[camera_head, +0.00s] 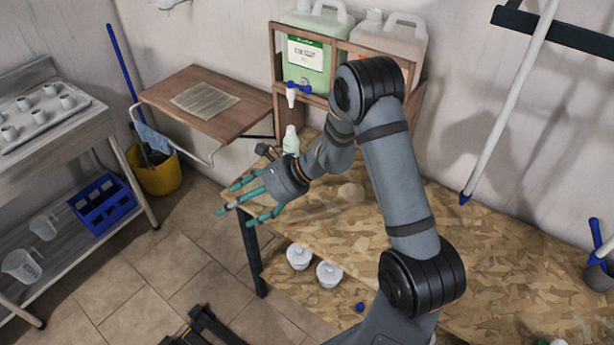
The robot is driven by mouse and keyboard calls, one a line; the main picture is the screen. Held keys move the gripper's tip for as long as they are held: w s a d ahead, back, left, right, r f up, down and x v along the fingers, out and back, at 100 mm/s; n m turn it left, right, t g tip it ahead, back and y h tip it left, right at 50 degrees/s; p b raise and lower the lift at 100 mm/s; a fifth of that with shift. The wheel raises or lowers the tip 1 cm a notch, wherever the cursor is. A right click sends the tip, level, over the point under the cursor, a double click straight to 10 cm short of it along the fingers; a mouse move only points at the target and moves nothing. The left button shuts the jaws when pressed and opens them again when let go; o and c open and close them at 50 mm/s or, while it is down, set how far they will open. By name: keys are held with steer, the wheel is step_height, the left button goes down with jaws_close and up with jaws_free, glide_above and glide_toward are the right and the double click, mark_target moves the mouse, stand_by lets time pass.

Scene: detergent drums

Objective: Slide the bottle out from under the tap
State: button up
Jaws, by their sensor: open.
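A white bottle (291,141) stands upright on the wooden bench below the white tap with a blue lever (292,93). The tap comes out of a green drum (312,55) in a wooden rack. Part of the bottle's lower body is hidden behind my arm. My gripper (246,204) is in front of the bottle and to its left in the picture, over the bench's left edge. Its teal fingers are spread open and empty, pointing left, apart from the bottle.
A second, pale drum (388,45) stands in the rack. A wall shelf (215,112) holds a woven mat. The particleboard bench (490,262) is mostly clear to the right. A yellow bucket (159,176) and a metal cart (45,150) stand left. White jars (299,257) sit below.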

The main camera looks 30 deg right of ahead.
steer(key=shift+o, duration=0.4)
steer(key=w+d+f+m+t+b, duration=0.1)
steer(key=w+d+f+m+t, duration=0.1)
steer(key=w+d+m, duration=0.1)
steer(key=w+d+f+m+t+h+b, duration=0.1)
steer(key=w+d+f+m+t, duration=0.1)
steer(key=w+d, duration=0.4)
steer(key=shift+w+d+f+m+t+h, duration=0.35)
steer(key=shift+d+m, duration=0.35)
steer(key=shift+d, duration=0.55)
steer(key=m+t+h+b, duration=0.2)
steer(key=m+t+h, duration=0.2)
steer(key=m+h, duration=0.15)
glide_toward(294, 154)
steer(key=w+f+y, duration=0.1)
steer(key=w, duration=0.1)
steer(key=shift+m, duration=0.45)
steer(key=p+x, duration=0.1)
steer(key=x, duration=0.9)
steer(key=shift+w+f, duration=0.15)
steer(key=shift+w, duration=0.05)
steer(key=shift+g, duration=0.25)
steer(key=c, duration=1.5)
steer(key=o, duration=0.7)
steer(key=shift+c, duration=0.9)
